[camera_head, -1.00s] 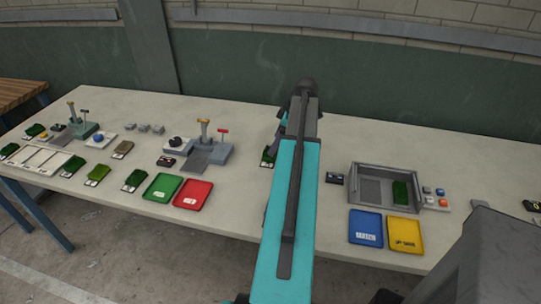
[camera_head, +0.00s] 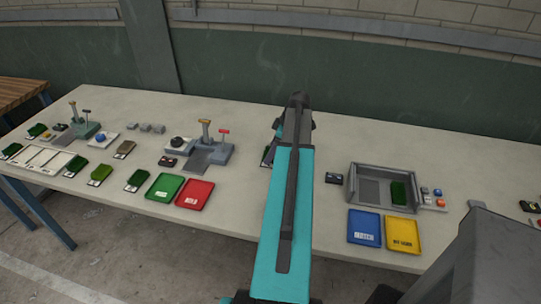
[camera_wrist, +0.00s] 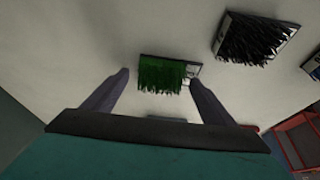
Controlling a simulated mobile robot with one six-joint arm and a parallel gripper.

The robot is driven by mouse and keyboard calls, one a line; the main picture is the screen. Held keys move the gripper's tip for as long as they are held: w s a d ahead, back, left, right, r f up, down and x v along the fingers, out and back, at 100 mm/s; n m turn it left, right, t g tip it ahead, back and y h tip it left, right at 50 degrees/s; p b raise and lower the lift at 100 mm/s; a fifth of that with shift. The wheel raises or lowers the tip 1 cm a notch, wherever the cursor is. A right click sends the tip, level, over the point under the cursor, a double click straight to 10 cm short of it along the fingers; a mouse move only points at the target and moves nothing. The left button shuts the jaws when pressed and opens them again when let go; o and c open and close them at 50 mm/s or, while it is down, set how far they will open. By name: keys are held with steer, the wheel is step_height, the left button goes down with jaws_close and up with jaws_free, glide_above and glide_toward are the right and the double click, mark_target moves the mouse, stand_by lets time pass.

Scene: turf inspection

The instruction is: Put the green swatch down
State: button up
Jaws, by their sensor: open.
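In the wrist view a green swatch (camera_wrist: 163,74) of grass-like tufts on a pale card lies on the pale surface, just past my fingertips. My gripper (camera_wrist: 159,79) is open, with one finger to either side of the swatch in the picture and a gap at both sides. I cannot tell how high the fingertips are above the table. In the head view my arm hides most of this spot.
A dark-tufted swatch (camera_wrist: 255,38) lies to the upper right in the wrist view. On the table (camera_head: 240,225) are a green tray (camera_head: 164,187), red tray (camera_head: 195,194), blue tray (camera_head: 364,227), yellow tray (camera_head: 404,233) and a grey open box (camera_head: 382,169) holding a green piece.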

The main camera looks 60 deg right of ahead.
mark_target(268, 151)
steer(key=c, duration=1.2)
steer(key=shift+r, duration=0.1)
steer(key=shift+r+b, duration=0.75)
steer(key=shift+r, duration=0.7)
steer(key=shift+s+a+r, duration=0.1)
steer(key=shift+a+r, duration=0.1)
steer(key=shift+a, duration=0.1)
steer(key=s+a+b, duration=0.1)
steer(key=a, duration=0.3)
steer(key=s+a+r+b, duration=0.1)
steer(key=s+a, duration=0.1)
steer(key=a, duration=0.3)
steer(key=s+a+b, duration=0.1)
steer(key=s+a, duration=0.1)
steer(key=a, duration=0.3)
steer(key=shift+s+a+r+b, duration=0.2)
steer(key=shift+s+r+b, duration=0.05)
steer(key=shift+b, duration=0.15)
